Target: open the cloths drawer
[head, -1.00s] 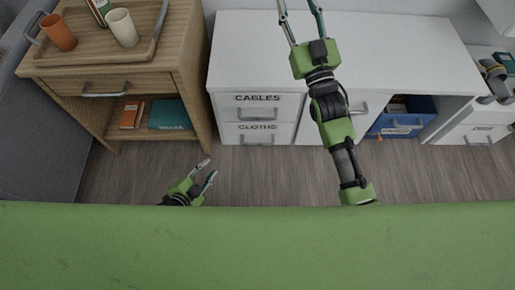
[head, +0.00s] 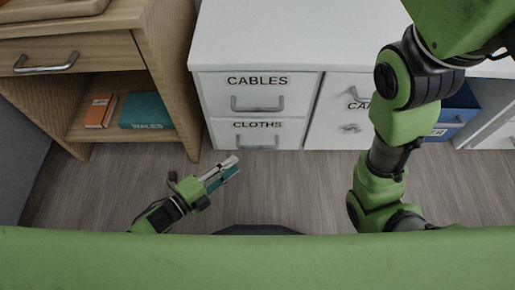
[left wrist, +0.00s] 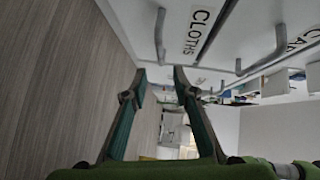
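The cloths drawer (head: 223,133) is the lower drawer at the left of the white desk, marked CLOTHS, and it is shut. Its bar handle (head: 258,147) is grey. In the left wrist view the CLOTHS label (left wrist: 197,32) and the drawer's handle (left wrist: 160,36) show sideways near the top. My left gripper (head: 233,163) is low, in front of and to the left of that handle. Its fingers (left wrist: 160,73) are apart with nothing between them, and the handle is not between them. My right arm reaches up at the right; its gripper is out of view.
The cables drawer (head: 219,96) is shut above. A wooden cabinet (head: 180,90) stands left of the desk, holding an orange book (head: 100,111) and a teal book (head: 146,111). A blue bin (head: 457,112) is at the right. The floor (head: 290,185) before the drawers is clear.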

